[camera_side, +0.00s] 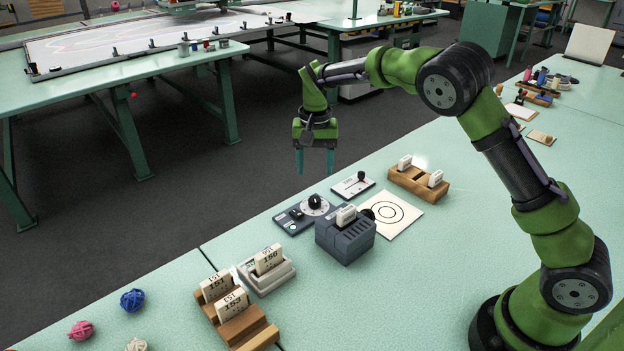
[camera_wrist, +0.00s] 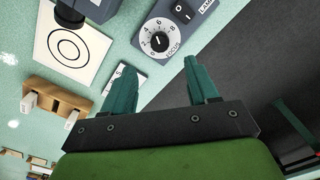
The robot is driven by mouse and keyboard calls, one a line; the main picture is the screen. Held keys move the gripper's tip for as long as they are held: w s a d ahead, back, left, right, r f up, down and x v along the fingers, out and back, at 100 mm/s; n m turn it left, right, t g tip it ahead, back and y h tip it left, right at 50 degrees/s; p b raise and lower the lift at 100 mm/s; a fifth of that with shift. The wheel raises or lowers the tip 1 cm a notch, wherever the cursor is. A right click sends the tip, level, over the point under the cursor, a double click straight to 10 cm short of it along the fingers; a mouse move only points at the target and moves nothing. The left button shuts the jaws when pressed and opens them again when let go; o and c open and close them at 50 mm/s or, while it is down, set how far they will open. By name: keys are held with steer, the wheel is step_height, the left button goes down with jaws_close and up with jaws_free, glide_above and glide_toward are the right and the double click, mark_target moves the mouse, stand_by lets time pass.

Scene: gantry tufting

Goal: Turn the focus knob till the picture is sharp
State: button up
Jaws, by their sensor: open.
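The focus knob (camera_wrist: 157,42) is a black knob on a white numbered dial marked FOCUS, set in a blue-grey control panel (camera_wrist: 188,35). In the side view the knob (camera_side: 315,202) is on the panel (camera_side: 291,220) near the table's far edge. My gripper (camera_side: 314,172) hangs above and beyond it, apart from it. In the wrist view its two teal fingers (camera_wrist: 163,75) are spread with nothing between them. A grey slotted box (camera_side: 345,240) with a white slide in it stands beside the panel. A sheet with two sharp-edged black rings (camera_side: 390,214) lies beside the box.
A white plate with a small black knob (camera_side: 353,184) lies near the panel. A wooden rack (camera_side: 418,185) holds white slides. Numbered slides stand in a pale holder (camera_side: 267,276) and a wooden rack (camera_side: 240,325). A lamp switch (camera_wrist: 183,12) is beside the dial.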

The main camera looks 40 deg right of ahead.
step_height(320, 180, up, 7)
steer(key=shift+r, duration=0.2)
stand_by(0.3)
steer(key=s+a+r+n+t+y, duration=0.1)
steer(key=s+r+n+t, duration=0.1)
steer(key=s, duration=1.2)
steer(key=s+r+n+t+y, duration=0.1)
steer(key=s+r+t, duration=0.3)
steer(key=s, duration=1)
steer(key=shift+a+n+t, duration=0.4)
steer(key=shift+n+t, duration=0.2)
steer(key=shift+n, duration=0.1)
steer(key=shift+s, duration=0.1)
